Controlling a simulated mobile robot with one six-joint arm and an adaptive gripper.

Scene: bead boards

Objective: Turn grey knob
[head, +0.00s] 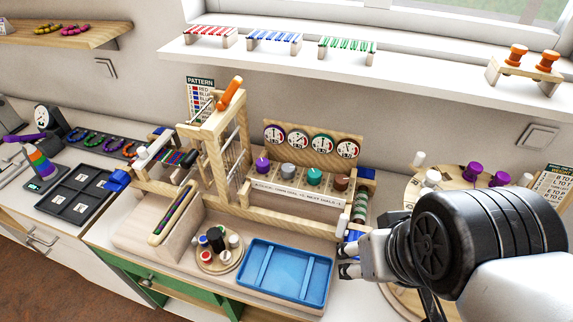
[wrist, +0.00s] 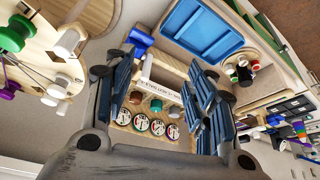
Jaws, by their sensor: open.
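The grey knob (head: 288,169) stands in a row on the wooden board, between the purple knob (head: 262,163) and the teal knob (head: 314,176). The brown knob (head: 340,182) ends the row on the right. Dials (head: 298,140) stand on a panel behind. My gripper (head: 348,258) is open and empty, to the right of and nearer than the knobs, by the blue tray's right side. In the wrist view, the grey knob (wrist: 174,111) shows between the spread fingers (wrist: 165,66), apart from both. The purple knob is not visible there.
The blue tray (head: 249,291) lies in front of the knobs. A wooden frame (head: 222,150) with an orange handle rises to their left. A round board (head: 405,191) with purple and white spools is at right. A shelf (head: 400,72) runs above.

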